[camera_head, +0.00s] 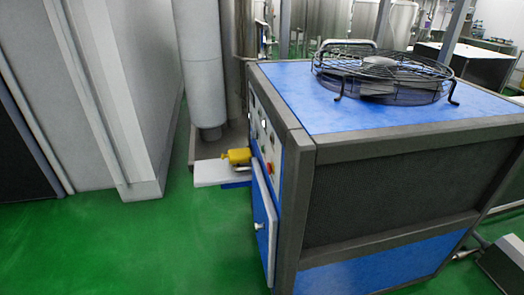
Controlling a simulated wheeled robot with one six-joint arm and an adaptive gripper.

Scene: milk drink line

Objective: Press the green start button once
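A blue machine with a dark grey frame (298,150) stands right of the middle in the head view. Its control panel (262,135) is on the left side face, seen at a steep slant. Small white and dark controls show on the panel, and a red one (270,168) sits near its lower edge. I cannot make out a green button at this angle and size. My gripper is not in view.
A yellow object (238,156) is beside the panel, above a white plate (215,172). A fan with a wire guard (385,72) tops the machine. A blue door (262,222) stands out below the panel. Green floor (170,240) is clear at front left, beside a pale wall (85,90).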

